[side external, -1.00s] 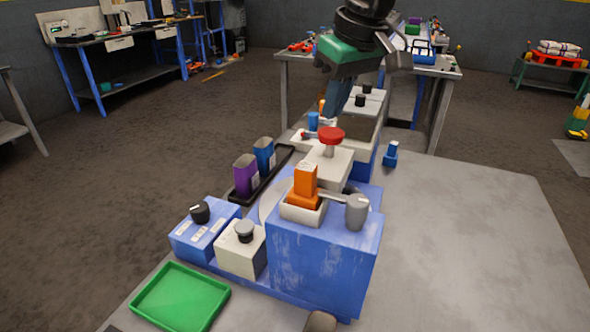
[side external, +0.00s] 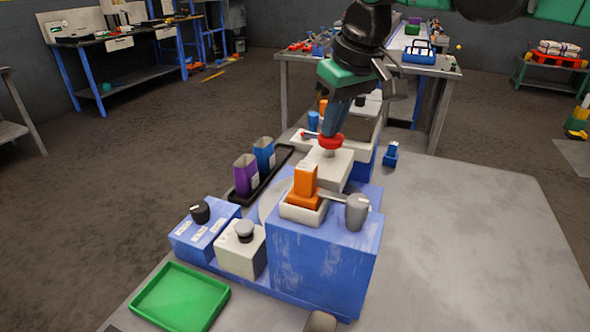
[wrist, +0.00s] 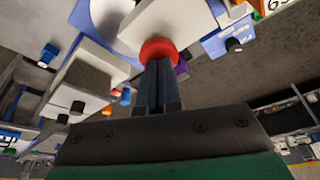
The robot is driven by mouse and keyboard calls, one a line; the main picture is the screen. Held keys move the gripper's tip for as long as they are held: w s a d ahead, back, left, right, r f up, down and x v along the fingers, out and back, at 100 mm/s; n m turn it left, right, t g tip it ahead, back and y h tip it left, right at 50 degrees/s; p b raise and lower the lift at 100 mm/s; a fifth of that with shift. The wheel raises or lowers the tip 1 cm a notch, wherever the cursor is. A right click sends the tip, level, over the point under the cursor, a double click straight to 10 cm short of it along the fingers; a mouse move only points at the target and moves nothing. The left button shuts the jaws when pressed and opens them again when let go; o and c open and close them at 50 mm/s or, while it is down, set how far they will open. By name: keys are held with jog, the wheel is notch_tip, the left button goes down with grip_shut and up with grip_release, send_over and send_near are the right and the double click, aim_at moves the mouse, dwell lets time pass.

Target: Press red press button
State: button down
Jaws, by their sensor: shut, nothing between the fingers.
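The red press button (side external: 331,141) is a round red cap on a short grey stem. It stands on a pale block on the blue machine. My gripper (side external: 333,131) is shut and empty, pointing down with its fingertips at the top of the red button. In the wrist view the shut fingers (wrist: 157,66) end at the red button (wrist: 158,50) and overlap its near edge. They look in contact, but I cannot tell how firmly, or how far the cap is pushed down.
An orange block (side external: 305,180) and a grey cylinder lever (side external: 356,212) stand in front of the button. Purple (side external: 246,175) and blue cups sit in a black tray at left. A green tray (side external: 180,297) lies at the front. The table at right is mostly clear.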

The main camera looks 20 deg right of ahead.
jog(key=shift+f, duration=0.8)
jog(key=shift+r, duration=1.8)
notch_tip(320, 180, up, 7)
dwell(0.3)
jog(key=s+d+f+m+t, duration=0.1)
jog(key=s+d+f+t, duration=0.1)
jog(key=s+d+f, duration=0.3)
jog(key=s+d+f+m+t, duration=0.2)
jog(key=s+d+f, duration=0.4)
jog(key=f, duration=0.7)
jog(key=shift+s+d+h, duration=0.3)
jog(key=shift+d+h, duration=0.1)
jog(key=shift+d, duration=0.5)
